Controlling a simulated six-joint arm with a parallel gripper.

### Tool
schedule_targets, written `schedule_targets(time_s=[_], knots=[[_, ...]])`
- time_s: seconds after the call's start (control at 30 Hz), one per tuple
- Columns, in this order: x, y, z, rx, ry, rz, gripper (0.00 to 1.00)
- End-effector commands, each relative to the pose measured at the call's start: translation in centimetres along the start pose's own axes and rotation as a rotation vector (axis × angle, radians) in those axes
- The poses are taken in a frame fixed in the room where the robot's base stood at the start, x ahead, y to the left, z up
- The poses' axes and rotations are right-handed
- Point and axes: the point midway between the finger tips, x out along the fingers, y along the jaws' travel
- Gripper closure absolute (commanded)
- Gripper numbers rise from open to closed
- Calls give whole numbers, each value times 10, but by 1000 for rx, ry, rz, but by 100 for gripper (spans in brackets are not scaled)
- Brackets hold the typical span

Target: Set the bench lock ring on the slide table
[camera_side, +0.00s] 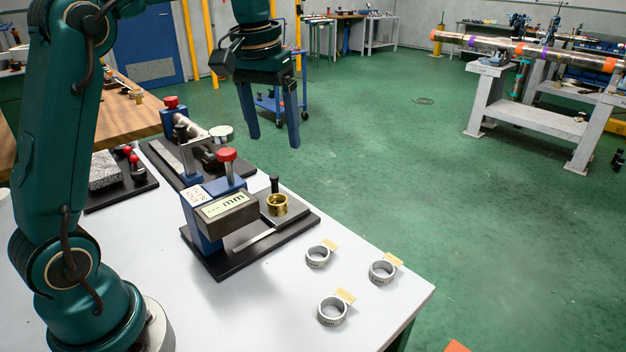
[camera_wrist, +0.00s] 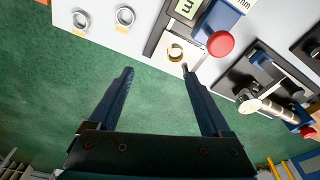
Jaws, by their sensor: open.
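A brass ring (camera_side: 277,209) sits on the grey slide table (camera_side: 296,215) of a measuring stand with an "mm" display (camera_side: 226,204). The brass ring (camera_wrist: 175,59) also shows in the wrist view, ahead of my fingers. Three grey rings lie apart on the white bench, each beside a yellow tag: one nearest the stand (camera_side: 318,264), one to the right (camera_side: 382,280), one at the front (camera_side: 332,320). Which ring is the bench lock ring, I cannot tell. My gripper (camera_side: 273,146) is open and empty, high above and behind the stand; its spread fingers show in the wrist view (camera_wrist: 157,71).
The stand has a red knob (camera_side: 227,155) and a dark post (camera_side: 275,184) close to the brass ring. A second fixture (camera_side: 188,160) stands behind it, and a grey block (camera_side: 103,170) is at left. The bench's front right corner is clear.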

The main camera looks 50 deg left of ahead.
Motion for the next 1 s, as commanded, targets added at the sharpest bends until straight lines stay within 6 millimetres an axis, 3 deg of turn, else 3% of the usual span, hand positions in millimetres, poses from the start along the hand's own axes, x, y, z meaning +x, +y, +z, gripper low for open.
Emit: schedule_targets(time_s=[0.1,0.27,0.6,0.8,1.0], knots=[[-15,12,31,66,63,15,18],[-20,22,76,151,143,36,18],[6,25,164,306,295,87,18],[21,24,184,344,332,101,18],[23,24,186,348,334,102,18]])
